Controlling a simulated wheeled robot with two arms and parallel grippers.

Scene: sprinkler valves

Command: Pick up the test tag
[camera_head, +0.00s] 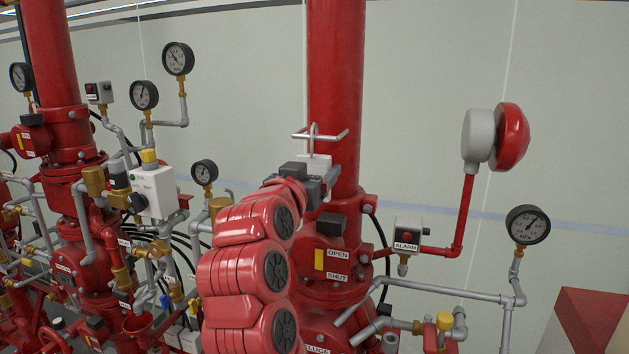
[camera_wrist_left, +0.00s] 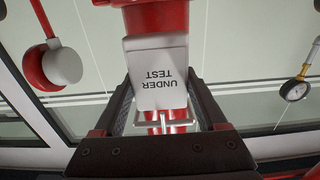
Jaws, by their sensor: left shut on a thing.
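The test tag (camera_head: 316,163) is a white plate in front of the tall red pipe. In the left wrist view the tag (camera_wrist_left: 157,75) reads UNDER TEST upside down. My left gripper (camera_head: 322,184) is shut on the tag, with one dark finger on each side of it; these fingers (camera_wrist_left: 160,112) show in the left wrist view. A thin wire loop (camera_head: 313,131) rises from the tag at a grey metal bar (camera_head: 335,134) by the pipe. I cannot tell if the loop touches the bar. My right gripper is out of view.
The red valve (camera_head: 333,262) with OPEN and SHUT labels stands just below. A red alarm bell (camera_head: 511,136), alarm box (camera_head: 407,233) and gauge (camera_head: 527,224) are to the right. Pipes and gauges crowd the left. The pale wall (camera_head: 430,80) behind is bare.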

